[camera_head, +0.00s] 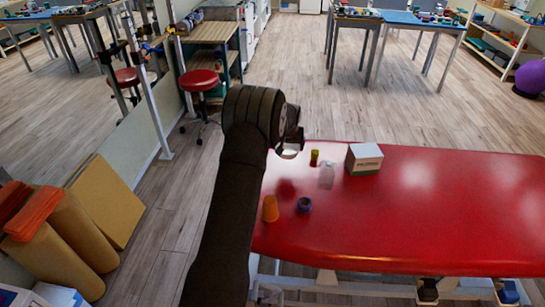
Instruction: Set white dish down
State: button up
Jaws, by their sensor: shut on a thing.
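My gripper (289,147) is above the left end of the red treatment table (430,215), partly hidden by my dark arm. It is shut on the white dish (289,154), which shows only as a small pale shape below the gripper. The dish appears to be close over the far left edge of the table; I cannot tell whether it touches the surface.
The table's right part is clear.

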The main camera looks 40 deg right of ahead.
jog(key=w+f, duration=0.1)
jog(key=w, duration=0.1)
jog(key=w+a+f, duration=0.1)
jog(key=w+f, duration=0.2)
jog(key=w, duration=0.2)
jog(key=shift+w+a+f, duration=0.1)
jog(key=shift+a+f, duration=0.1)
jog(key=shift+a, duration=0.15)
jog(key=shift+f, duration=2)
jog(key=shift+f, duration=0.1)
jog(key=shift+f, duration=0.1)
jog(key=o, duration=0.8)
jog(key=v, duration=1.2)
jog(key=shift+w+r, duration=0.1)
jog(key=shift+r, duration=0.1)
jog(key=shift+f, duration=0.1)
